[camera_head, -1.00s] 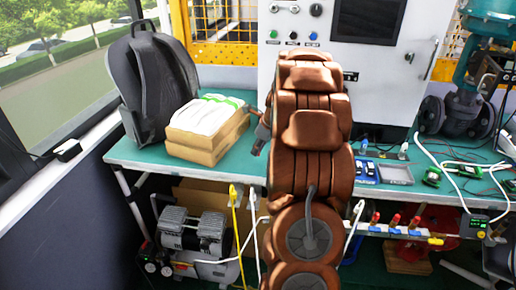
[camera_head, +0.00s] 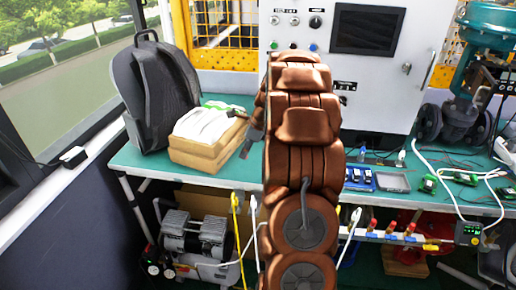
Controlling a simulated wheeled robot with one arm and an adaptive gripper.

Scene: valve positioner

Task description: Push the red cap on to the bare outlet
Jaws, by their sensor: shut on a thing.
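My brown arm stands in the middle of the head view and hides most of my gripper. A dark grey part of the gripper (camera_head: 252,141) shows at the arm's left side, above the teal bench by the cardboard box. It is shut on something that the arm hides. I cannot make out a loose red cap. A pipe manifold (camera_head: 399,238) with several red fittings (camera_head: 391,226) and a yellow end runs below the bench's front edge, right of my arm. Which outlet is bare is too small to tell.
The teal bench (camera_head: 140,159) carries a black backpack (camera_head: 155,95), a cardboard box (camera_head: 205,148) with white packets, a control cabinet (camera_head: 385,85), a blue tray (camera_head: 360,180) and cables. A compressor (camera_head: 195,240) stands below. A large valve (camera_head: 460,120) stands at right.

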